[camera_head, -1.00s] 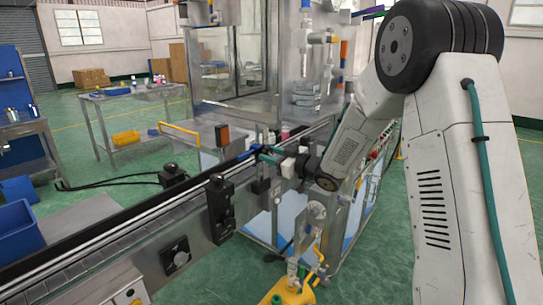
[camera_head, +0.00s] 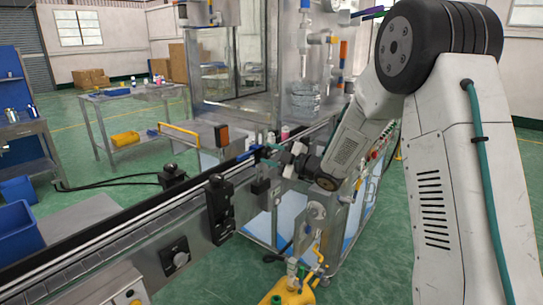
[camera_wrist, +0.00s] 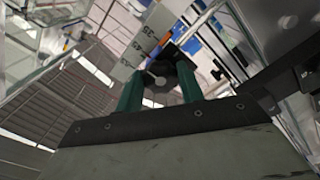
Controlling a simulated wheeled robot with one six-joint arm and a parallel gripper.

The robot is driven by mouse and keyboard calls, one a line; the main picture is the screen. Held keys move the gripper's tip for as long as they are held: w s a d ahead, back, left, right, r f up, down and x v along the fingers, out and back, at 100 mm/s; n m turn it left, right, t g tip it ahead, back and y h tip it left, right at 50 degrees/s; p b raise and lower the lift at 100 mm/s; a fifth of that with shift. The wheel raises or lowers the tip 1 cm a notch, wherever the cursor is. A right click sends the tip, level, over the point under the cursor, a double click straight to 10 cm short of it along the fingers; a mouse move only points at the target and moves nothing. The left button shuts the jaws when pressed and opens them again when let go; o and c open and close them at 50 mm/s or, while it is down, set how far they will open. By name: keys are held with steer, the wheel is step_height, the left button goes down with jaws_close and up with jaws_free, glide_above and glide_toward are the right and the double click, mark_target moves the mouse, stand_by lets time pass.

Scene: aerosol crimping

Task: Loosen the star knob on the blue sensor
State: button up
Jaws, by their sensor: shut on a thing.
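My gripper (camera_head: 268,152) is at the conveyor rail, at the end of my arm reaching in from the right. In the wrist view its two green fingers (camera_wrist: 160,92) are shut on a dark, round star knob (camera_wrist: 161,72) with a pale centre. The knob sits between the fingertips, and part of it is hidden by them. The blue sensor (camera_head: 249,154) shows as a small blue piece just left of the fingertips in the head view. It is too small there to make out details.
The conveyor (camera_head: 130,222) runs from lower left to the machine. A black control box (camera_head: 219,206) is fixed on its near side. A yellow tank (camera_head: 290,290) stands on the floor below. A steel table (camera_head: 135,95) with a yellow bin is behind.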

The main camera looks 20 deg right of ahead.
stand_by(0.4)
steer(key=o, duration=1)
steer(key=shift+d, duration=0.1)
steer(key=v, duration=0.7)
steer(key=shift+s+d, duration=0.2)
steer(key=shift+s, duration=0.1)
